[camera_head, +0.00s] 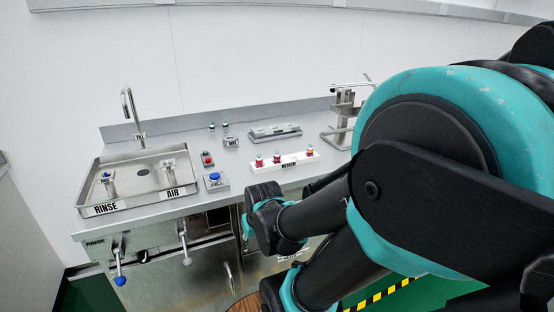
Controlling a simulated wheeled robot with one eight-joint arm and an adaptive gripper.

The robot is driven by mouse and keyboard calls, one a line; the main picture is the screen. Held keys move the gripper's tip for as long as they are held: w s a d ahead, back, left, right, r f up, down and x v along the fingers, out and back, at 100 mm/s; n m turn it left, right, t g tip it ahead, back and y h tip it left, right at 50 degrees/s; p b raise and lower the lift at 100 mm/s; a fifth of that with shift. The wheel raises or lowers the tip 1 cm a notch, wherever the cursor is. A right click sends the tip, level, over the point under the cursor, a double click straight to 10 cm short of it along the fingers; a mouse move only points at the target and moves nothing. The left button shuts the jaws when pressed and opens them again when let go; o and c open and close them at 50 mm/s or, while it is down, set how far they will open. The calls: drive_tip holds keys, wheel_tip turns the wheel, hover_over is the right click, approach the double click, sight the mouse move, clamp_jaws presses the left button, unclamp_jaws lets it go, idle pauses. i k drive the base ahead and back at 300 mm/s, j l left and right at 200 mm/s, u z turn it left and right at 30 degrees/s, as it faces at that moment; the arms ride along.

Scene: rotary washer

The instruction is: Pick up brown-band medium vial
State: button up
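A white rack (296,161) labelled MEDIUM stands on the steel counter. Several small vials with red tops are in it: one at the left (259,161), one beside it (277,158), and one at the right end (310,151). They look upright. Their bands are too small to tell which one is brown. My arm fills the right side of the view, with dark links and teal joints reaching toward the counter's front, below and to the right of the rack. I cannot make out any gripper fingers.
A sink with a RINSE and AIR front (90,210) is at the left, under a tap (127,103). A blue button box (215,181), a red button box (207,159), a grey tray (275,132) and a metal stand (342,115) are on the counter.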

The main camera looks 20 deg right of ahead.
sight(276, 157)
drive_tip(key=z, duration=0.9)
drive_tip(key=u, duration=1.7)
drive_tip(key=z, duration=1.4)
